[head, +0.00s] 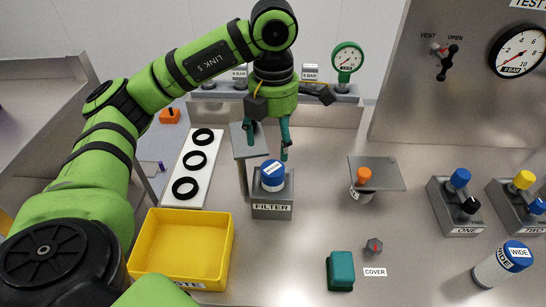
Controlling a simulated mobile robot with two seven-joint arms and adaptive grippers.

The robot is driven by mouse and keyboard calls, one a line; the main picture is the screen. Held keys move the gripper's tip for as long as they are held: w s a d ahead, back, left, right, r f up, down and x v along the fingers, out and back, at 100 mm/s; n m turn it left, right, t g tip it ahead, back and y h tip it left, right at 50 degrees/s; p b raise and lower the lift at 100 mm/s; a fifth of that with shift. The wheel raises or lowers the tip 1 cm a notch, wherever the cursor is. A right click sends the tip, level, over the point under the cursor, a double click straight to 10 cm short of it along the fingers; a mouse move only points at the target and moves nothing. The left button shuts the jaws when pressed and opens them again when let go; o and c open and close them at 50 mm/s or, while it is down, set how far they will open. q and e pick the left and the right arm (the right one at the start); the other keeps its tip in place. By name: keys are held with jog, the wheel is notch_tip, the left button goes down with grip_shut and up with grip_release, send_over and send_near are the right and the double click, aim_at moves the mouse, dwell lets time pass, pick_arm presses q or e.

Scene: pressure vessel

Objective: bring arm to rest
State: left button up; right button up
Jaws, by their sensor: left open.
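My left arm (205,62) is green with black joints. It comes in from the left and reaches over the bench, bent at a raised joint near the top. My left gripper (268,146) points down with its two teal fingers apart and nothing between them. In the picture the fingertips lie just above the blue-capped filter (272,176) on its grey FILTER block (271,210). I cannot tell the exact gap between them. My right gripper is out of view.
A yellow tray (226,255) lies near my arm, beside a white strip (180,202) with black rings. A clear plate (377,173) over an orange-topped part, a teal block (341,270) and a WIDE canister (495,268) stand right. The bench centre is fairly clear.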

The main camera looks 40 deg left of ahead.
pick_arm(q)
jog(key=shift+r, duration=0.75)
